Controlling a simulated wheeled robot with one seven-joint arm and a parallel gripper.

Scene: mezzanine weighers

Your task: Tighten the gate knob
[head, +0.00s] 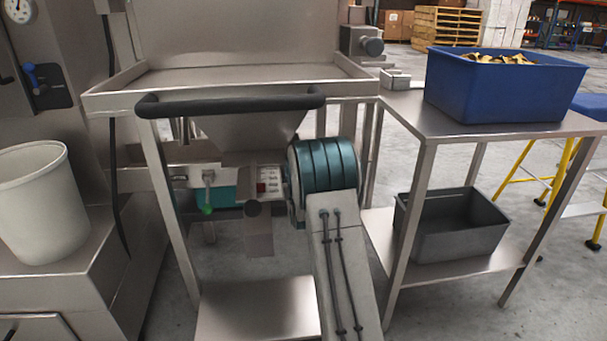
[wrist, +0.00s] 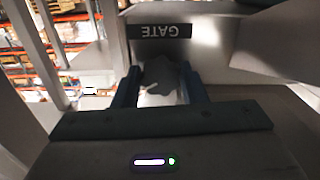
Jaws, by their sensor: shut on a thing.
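The wrist view does not show how far the knob is turned. In the head view my arm reaches in under the steel hopper (head: 245,130), and I cannot make out the fingers or the knob there.
A black padded bar (head: 230,103) runs along the hopper's front edge above my arm. A green-tipped lever (head: 207,195) hangs left of my arm. On the right, a steel table (head: 480,130) bears a blue bin (head: 500,95), with a grey bin (head: 455,235) on its lower shelf.

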